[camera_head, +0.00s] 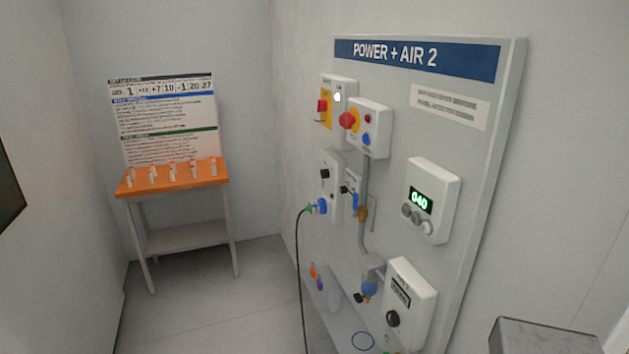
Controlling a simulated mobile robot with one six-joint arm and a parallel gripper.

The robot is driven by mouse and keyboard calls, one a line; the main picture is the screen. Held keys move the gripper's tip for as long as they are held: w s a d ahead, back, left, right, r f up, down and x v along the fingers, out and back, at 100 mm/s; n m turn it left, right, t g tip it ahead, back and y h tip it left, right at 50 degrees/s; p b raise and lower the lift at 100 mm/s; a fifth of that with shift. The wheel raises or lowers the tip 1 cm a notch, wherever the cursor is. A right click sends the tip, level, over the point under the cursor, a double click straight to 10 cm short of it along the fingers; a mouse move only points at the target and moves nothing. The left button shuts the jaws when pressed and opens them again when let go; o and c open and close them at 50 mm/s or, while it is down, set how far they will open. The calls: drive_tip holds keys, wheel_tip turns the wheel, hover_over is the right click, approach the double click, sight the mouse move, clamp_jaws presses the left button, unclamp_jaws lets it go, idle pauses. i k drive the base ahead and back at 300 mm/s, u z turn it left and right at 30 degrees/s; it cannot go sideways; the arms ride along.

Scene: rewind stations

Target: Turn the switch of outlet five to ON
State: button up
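The wall panel (478,190) headed "POWER + AIR 2" stands on the right. A narrow white outlet box (335,192) is on its left side, with a small black rotary knob (325,173) near its top. A blue plug (320,207) with a black cable sits in the lower part of this box. I cannot read an outlet number on it, nor tell the knob's position. A second box at lower right (419,306) carries a dark display and a larger black knob (392,318). My gripper is not in view.
Above the outlet are a yellow box with a red switch (322,106) and a box with a red mushroom button (347,121). A gauge box (440,220) reads 040. The cable (300,262) hangs toward the floor. An orange table (150,185) stands at back left; the floor between is clear.

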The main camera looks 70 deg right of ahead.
sight(324, 173)
drive_tip(key=z, duration=0.15)
drive_tip(key=i, duration=0.9)
drive_tip(key=u, duration=0.05)
